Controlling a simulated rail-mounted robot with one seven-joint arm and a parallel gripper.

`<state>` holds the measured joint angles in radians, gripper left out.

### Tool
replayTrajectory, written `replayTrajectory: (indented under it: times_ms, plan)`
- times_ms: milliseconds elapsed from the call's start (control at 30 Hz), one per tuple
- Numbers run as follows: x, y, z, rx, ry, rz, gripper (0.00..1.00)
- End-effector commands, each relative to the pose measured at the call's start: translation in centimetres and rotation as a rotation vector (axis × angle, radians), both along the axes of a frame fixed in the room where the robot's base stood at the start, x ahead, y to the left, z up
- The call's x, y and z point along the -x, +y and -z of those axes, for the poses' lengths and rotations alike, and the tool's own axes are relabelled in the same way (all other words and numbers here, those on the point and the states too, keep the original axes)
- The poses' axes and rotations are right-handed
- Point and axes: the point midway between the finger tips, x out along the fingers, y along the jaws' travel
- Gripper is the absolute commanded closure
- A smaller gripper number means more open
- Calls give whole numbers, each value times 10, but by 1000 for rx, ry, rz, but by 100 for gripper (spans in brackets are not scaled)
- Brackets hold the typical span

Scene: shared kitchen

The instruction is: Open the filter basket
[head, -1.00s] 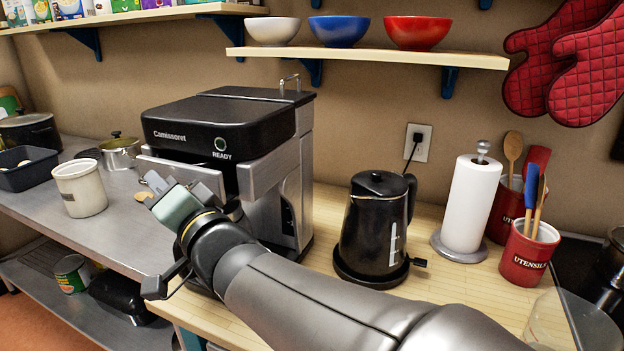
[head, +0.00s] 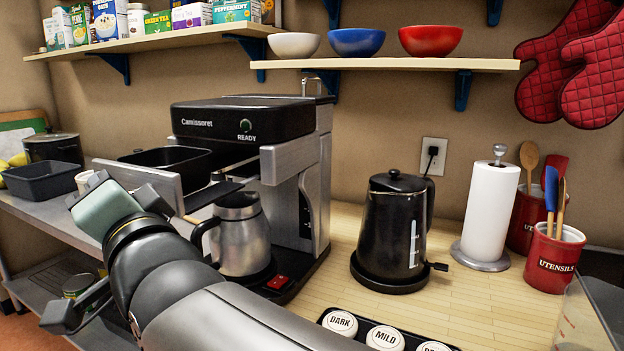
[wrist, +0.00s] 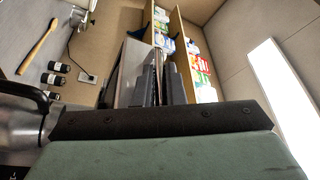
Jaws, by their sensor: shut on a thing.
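The coffee machine (head: 245,120) stands on the wooden counter. Its filter basket (head: 170,176) is swung out to the left, with its grey metal front facing me and its open black bowl (head: 185,162) showing behind. My gripper (head: 124,187) is at the left part of that front and is shut on it; the exact grip is partly hidden by my wrist. In the wrist view the fingers (wrist: 157,88) stand close together with a thin edge between them. A steel carafe (head: 238,235) stands under the brewing area.
A black kettle (head: 393,235), a paper towel roll (head: 488,210) and a red utensil crock (head: 553,255) stand to the right. A tray of labelled lids (head: 385,336) lies in front. A dark bin (head: 40,180) is on the metal table at left.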

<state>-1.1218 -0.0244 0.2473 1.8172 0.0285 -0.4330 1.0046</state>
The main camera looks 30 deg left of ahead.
Motion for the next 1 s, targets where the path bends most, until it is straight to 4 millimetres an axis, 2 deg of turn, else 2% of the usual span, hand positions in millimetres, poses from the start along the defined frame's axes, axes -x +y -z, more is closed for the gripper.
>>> replayTrajectory:
  times_ms: [33,67,100,133,433,567,667,1000]
  plan:
    - [-1,0,0,1,1,3,100]
    - [-2,0,0,1,1,3,84]
    - [-2,0,0,1,1,3,73]
    - [-2,0,0,1,1,3,68]
    - [-1,-1,0,-1,0,2,68]
    - [2,-12,2,-2,-1,2,68]
    - [5,-29,6,-3,-3,3,68]
    - [23,-110,23,-3,-1,2,68]
